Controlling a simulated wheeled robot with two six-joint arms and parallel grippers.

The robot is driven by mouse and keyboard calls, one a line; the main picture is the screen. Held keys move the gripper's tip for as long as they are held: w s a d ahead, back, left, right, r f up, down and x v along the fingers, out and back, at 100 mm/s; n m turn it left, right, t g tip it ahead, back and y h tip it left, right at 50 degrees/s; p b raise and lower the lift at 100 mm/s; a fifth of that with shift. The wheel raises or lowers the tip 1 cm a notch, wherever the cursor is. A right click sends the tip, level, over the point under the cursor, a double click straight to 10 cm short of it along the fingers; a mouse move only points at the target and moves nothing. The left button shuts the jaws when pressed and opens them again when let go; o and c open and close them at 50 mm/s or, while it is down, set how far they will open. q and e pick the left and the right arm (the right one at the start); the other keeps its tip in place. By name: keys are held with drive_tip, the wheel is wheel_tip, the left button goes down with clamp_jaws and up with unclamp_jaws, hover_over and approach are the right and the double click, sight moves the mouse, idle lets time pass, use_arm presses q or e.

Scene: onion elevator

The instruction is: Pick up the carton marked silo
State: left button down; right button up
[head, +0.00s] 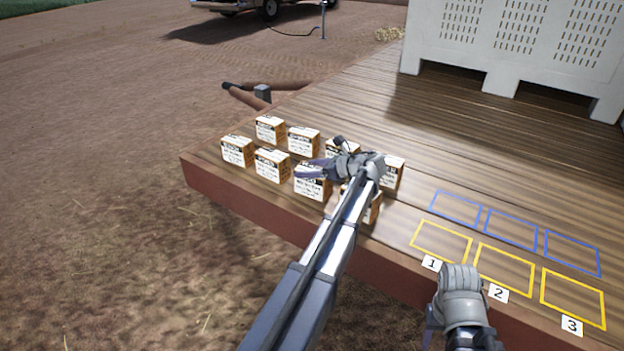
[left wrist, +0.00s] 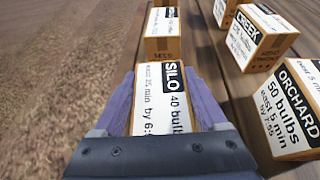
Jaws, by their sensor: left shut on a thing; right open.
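The carton marked SILO (left wrist: 160,95) is a small box with a white label and black band, between my left gripper's fingers in the left wrist view. In the head view, this carton (head: 312,187) is in the front row of cartons, partly under the fingers. My left gripper (head: 314,168) is shut on it from above. I cannot tell whether the carton is clear of the deck. My right gripper (head: 432,322) is empty and open, low at the deck's front edge; its fingers are mostly hidden.
Several similar cartons stand close by, including CREEK (left wrist: 247,35) and ORCHARD (left wrist: 295,108); my left arm hides some. Yellow squares (head: 441,242) numbered 1 to 3 and blue squares (head: 457,207) mark clear deck at right. A white bin (head: 480,60) stands behind.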

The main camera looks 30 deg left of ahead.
use_arm(q)
drive_tip(key=shift+r, duration=0.15)
wheel_tip(320, 180, up, 10)
drive_tip(key=p, duration=1)
wheel_tip(320, 180, down, 6)
drive_tip(key=b, duration=0.5)
drive_tip(key=shift+b, duration=0.35)
drive_tip(key=shift+r, duration=0.1)
